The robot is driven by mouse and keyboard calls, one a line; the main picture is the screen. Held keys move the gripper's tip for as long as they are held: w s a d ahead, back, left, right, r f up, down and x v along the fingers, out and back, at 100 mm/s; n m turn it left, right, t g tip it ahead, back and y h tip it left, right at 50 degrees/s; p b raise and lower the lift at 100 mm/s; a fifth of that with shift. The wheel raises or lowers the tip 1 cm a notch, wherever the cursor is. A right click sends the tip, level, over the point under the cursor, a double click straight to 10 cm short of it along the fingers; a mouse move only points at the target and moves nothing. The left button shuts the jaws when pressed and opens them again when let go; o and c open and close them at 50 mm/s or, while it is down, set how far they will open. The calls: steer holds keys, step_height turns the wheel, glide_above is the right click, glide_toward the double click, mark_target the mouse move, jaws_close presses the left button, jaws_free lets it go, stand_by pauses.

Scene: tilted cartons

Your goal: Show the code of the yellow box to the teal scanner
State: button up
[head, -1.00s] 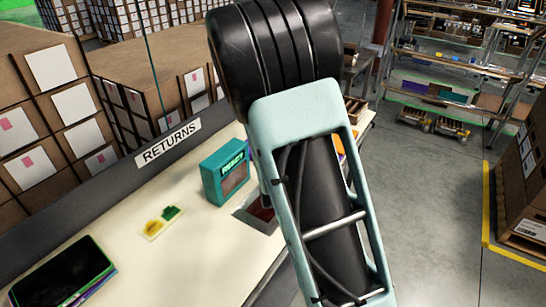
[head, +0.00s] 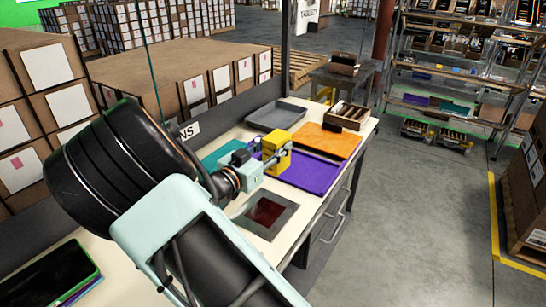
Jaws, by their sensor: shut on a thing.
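My gripper (head: 268,157) is shut on the yellow box (head: 277,151), holding it over the workbench at about the middle of the head view. Part of the box is hidden by the fingers, and I cannot make out its code. I cannot tell the exact gap between box and scanner.
A dark red glass panel (head: 267,212) is set in the bench (head: 330,192). A purple mat (head: 312,174), an orange mat (head: 326,142), a grey tray (head: 276,117) and a wooden crate (head: 346,116) lie beyond. A black tablet (head: 48,276) lies at lower left.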

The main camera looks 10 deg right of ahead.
mark_target(269, 173)
steer(key=shift+s+a+f, duration=0.2)
steer(key=shift+a+f, duration=0.25)
steer(key=shift+f, duration=0.25)
step_height(269, 173, down, 7)
steer(key=b, duration=0.6)
steer(key=shift+r, duration=0.15)
steer(key=shift+r, duration=0.1)
step_height(269, 173, up, 6)
steer(key=p, duration=0.5)
